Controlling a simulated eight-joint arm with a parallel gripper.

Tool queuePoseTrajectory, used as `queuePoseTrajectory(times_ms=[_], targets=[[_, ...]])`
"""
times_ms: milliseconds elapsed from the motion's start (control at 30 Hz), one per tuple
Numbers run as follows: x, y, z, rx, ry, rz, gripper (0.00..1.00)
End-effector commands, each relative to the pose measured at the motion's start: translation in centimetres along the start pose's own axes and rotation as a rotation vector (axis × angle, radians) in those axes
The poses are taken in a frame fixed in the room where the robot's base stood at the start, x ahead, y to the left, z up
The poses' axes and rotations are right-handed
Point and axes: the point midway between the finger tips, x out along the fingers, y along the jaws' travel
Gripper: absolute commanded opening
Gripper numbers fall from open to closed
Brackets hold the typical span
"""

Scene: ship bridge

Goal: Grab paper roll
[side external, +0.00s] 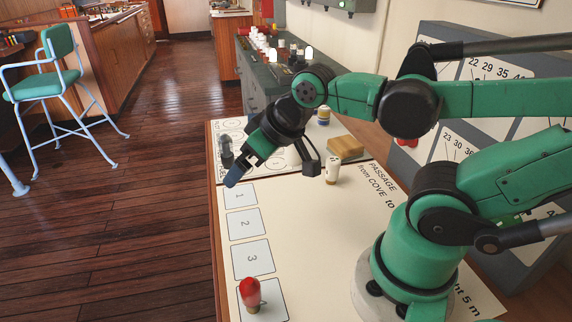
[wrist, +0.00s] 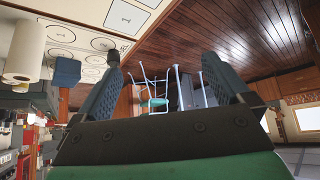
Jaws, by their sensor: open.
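A red-topped peg (side external: 250,292) stands on the lowest square. A dark object (side external: 226,152) stands close to my gripper. The board's middle is clear.

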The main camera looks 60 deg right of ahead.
Motion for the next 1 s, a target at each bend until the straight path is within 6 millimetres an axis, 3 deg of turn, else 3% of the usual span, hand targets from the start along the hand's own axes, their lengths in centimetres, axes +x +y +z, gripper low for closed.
queuePoseTrajectory(times_ms=[167, 367, 767, 1000], targets=[[-1.2, 0.0, -0.9, 0.0, 0.0, 0.0, 0.97], [-4.1, 0.0, -2.9, 0.0, 0.0, 0.0, 0.97], [-1.4, 6.2, -4.8, 1.163, -0.049, -0.118, 0.97], [-0.7, 13.6, -5.7, 2.083, -0.047, -0.329, 0.97]])
